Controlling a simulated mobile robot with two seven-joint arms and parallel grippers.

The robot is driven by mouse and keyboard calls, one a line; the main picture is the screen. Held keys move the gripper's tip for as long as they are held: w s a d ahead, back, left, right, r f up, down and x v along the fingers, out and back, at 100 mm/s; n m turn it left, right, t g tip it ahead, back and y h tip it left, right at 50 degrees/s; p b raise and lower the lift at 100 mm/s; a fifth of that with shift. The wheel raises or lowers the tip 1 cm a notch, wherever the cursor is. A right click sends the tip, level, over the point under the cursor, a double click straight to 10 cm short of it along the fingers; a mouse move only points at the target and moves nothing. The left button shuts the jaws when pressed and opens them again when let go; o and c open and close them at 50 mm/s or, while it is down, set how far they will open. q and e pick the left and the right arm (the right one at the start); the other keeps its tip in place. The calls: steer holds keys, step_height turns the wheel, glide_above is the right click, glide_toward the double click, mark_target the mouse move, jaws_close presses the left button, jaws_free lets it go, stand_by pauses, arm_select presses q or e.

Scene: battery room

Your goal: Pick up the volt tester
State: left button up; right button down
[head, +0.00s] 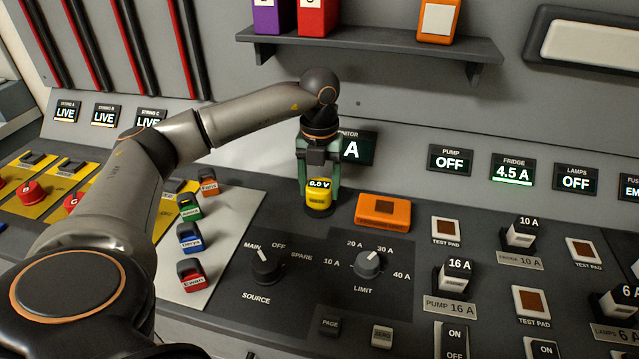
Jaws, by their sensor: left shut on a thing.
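The volt tester (319,195) is a small yellow device with a dark display reading 0.0 V. It is near the middle of the head view, at the back of the dark control panel. My left gripper (319,192) points down over it, with its green fingers on either side, shut on the tester. The tester's lower end is close to a dark round spot on the panel; I cannot tell whether it touches. My right gripper is not in view.
An orange block (383,211) lies just right of the tester. Small coloured tagged blocks (190,237) stand on the pale plate to the left. The source knob (266,267) and limit knob (368,263) stand in front. A shelf (370,47) with boxes hangs above.

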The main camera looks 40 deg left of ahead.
mark_target(320, 186)
arm_select(q)
steer(key=c, duration=0.6)
steer(key=shift+o, duration=0.2)
steer(key=shift+r, duration=0.1)
steer(key=shift+r, duration=0.2)
steer(key=r, duration=0.3)
steer(key=shift+s+d+r, duration=0.1)
steer(key=shift+d+r, duration=0.05)
steer(key=shift+d, duration=0.05)
steer(key=s+d+r+p, duration=0.1)
steer(key=s+d+r, duration=0.8)
steer(key=s, duration=0.1)
steer(key=shift+p, duration=0.3)
steer(key=shift+d+r, duration=0.1)
